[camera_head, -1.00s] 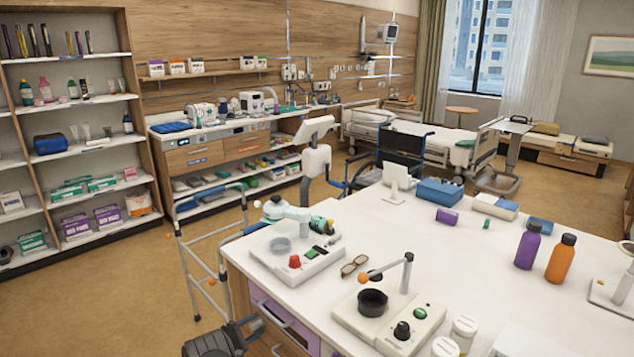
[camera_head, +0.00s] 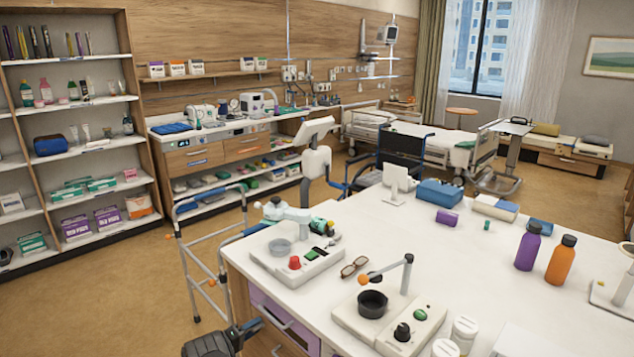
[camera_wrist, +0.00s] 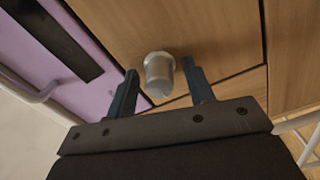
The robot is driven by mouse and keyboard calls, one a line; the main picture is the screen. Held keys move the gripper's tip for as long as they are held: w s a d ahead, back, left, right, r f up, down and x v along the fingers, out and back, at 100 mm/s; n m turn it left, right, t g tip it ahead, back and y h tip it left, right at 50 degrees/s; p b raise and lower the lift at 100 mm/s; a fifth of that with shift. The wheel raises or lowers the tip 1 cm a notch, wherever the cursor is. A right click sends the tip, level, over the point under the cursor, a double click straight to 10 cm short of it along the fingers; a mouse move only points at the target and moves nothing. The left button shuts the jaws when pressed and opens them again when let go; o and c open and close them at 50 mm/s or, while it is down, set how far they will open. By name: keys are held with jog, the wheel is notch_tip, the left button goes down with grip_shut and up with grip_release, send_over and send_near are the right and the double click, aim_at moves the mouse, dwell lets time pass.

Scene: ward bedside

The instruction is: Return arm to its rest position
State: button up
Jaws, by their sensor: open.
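My gripper (camera_head: 254,326) is at the bottom left of the head view, in front of the wood and purple drawer fronts of the bedside counter (camera_head: 520,285). In the wrist view my gripper (camera_wrist: 160,72) has its two dark fingers spread apart. A silver round knob (camera_wrist: 159,72) on the wooden front (camera_wrist: 215,35) shows between the fingertips. The fingers look clear of the knob at the sides, but I cannot tell the depth between them. Nothing is seen held.
A purple drawer front (camera_wrist: 75,65) with a bar handle is beside the knob. A walker (camera_head: 205,250) stands left of the counter. On the counter are a device with a black cup (camera_head: 372,303), glasses (camera_head: 354,267), a purple bottle (camera_head: 527,247) and an orange bottle (camera_head: 561,260).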

jog(key=shift+m, duration=2.3)
jog(key=n, duration=1)
